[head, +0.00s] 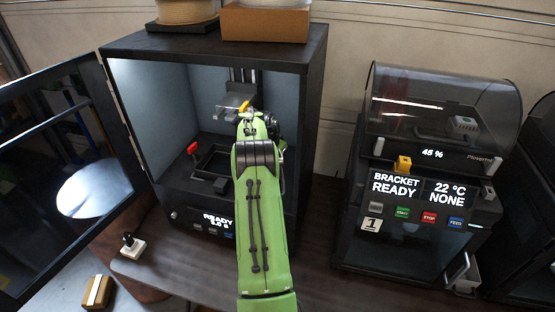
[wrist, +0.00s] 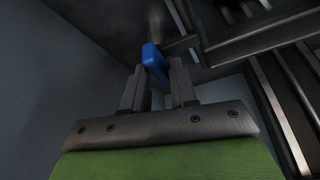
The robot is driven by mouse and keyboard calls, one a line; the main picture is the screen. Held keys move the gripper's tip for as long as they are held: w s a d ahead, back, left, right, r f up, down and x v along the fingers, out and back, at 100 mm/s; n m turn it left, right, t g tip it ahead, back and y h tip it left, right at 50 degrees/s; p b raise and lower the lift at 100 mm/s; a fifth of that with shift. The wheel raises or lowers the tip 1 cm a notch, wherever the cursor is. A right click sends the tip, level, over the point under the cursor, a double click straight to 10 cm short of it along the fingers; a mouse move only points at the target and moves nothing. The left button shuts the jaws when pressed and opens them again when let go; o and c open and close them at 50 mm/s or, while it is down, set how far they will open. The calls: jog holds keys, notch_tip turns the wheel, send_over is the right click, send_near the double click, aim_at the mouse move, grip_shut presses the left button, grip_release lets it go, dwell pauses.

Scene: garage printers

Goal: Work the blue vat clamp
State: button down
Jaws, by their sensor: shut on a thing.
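The blue vat clamp (wrist: 153,60) shows in the wrist view between the tips of my gripper (wrist: 158,76), which is shut on its handle. In the head view my green arm reaches into the open printer cabinet (head: 150,112) on the left and hides the blue clamp and my fingers. The dark vat frame (head: 207,176) sits low inside the cabinet. A red clamp (head: 193,148) stands at its left side.
The cabinet door (head: 70,150) stands open to the left. A build plate with a yellow part (head: 244,106) is above the vat. A second printer (head: 425,150) with a closed dark hood stands to the right. A small stamp-like object (head: 130,244) lies at the front left.

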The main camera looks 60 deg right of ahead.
jog(key=c, duration=0.9)
grip_release()
jog(key=shift+w, duration=0.1)
jog(key=v, duration=1.6)
jog(key=shift+w+f, duration=0.1)
jog(key=shift+f, duration=0.1)
